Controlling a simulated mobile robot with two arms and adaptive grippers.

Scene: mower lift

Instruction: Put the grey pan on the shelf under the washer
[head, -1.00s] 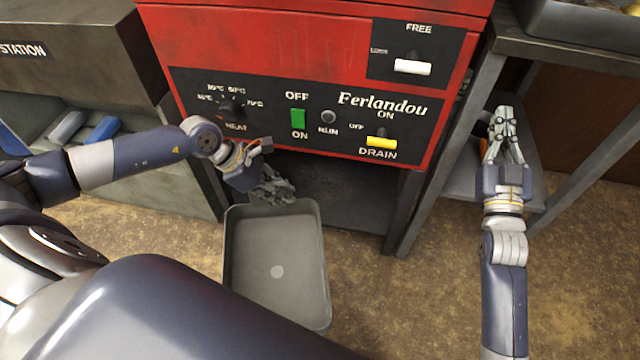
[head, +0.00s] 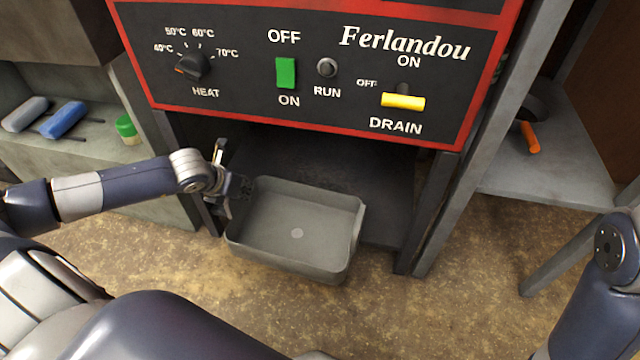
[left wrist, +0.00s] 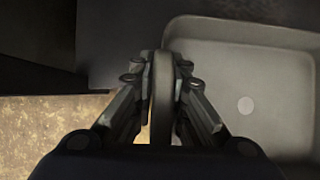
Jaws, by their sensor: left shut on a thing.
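The grey pan (head: 300,245) is a shallow rectangular tray with rounded corners and a pale round spot on its floor. My left gripper (head: 236,196) is shut on its left wall and holds it roughly level. In the left wrist view, the fingers (left wrist: 163,88) pinch the wall, and the pan (left wrist: 250,75) extends to the right. The dark shelf (head: 388,195) lies under the red washer (head: 468,112). The pan's far part overlaps the shelf's front in the head view; I cannot tell whether they touch. My right gripper is out of the picture.
Washer legs (head: 432,215) flank the shelf opening. A grey side table (head: 550,165) with an orange-handled thing (head: 529,137) stands at right. A left shelf holds a blue brush (head: 64,120) and a green-lidded jar (head: 127,129). Brown floor is open in front.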

